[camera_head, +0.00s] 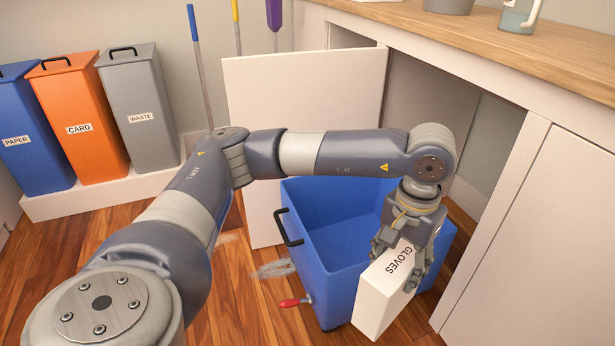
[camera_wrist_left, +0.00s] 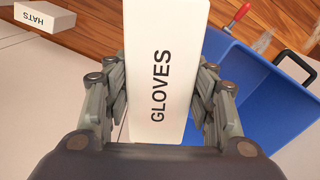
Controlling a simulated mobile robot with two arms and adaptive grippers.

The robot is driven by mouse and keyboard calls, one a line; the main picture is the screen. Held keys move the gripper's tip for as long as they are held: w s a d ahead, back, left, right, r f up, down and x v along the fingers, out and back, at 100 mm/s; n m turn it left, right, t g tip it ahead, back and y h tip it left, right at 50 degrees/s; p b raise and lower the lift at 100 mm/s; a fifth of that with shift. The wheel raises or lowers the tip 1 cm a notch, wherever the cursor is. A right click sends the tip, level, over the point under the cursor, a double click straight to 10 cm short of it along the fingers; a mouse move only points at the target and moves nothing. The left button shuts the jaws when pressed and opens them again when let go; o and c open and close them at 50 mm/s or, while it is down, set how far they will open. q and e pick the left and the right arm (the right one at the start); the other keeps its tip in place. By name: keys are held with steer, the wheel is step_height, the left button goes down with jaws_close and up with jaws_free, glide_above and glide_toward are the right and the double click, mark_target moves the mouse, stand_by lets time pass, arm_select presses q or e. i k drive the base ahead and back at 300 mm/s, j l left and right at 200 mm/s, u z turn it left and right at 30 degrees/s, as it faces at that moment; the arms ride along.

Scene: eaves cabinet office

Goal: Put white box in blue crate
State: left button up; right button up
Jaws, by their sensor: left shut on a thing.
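The white box (camera_head: 386,289) is labelled GLOVES. My left gripper (camera_head: 401,262) is shut on it and holds it at the near right side of the blue crate, in front of the crate in the head view. The box also shows in the left wrist view (camera_wrist_left: 165,70), between the two fingers of my left gripper (camera_wrist_left: 160,100). The blue crate (camera_head: 329,283) stands on the wood floor, open at the top, with a black handle on its left side. The visible part of its inside is empty; my arm and the box hide its right part. My right gripper is not in view.
A second white box labelled HATS (camera_wrist_left: 45,17) appears in the left wrist view. A red-handled tool (camera_head: 294,302) lies beside the crate. An open cabinet door (camera_head: 300,90) stands behind the crate, and a wooden counter (camera_head: 500,40) is above right. Blue, orange (camera_head: 78,115) and grey bins stand at left.

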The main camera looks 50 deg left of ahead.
mark_target(340, 265)
steer(key=i+j+u, duration=0.15)
steer(key=i+u, duration=0.45)
steer(key=i, duration=0.35)
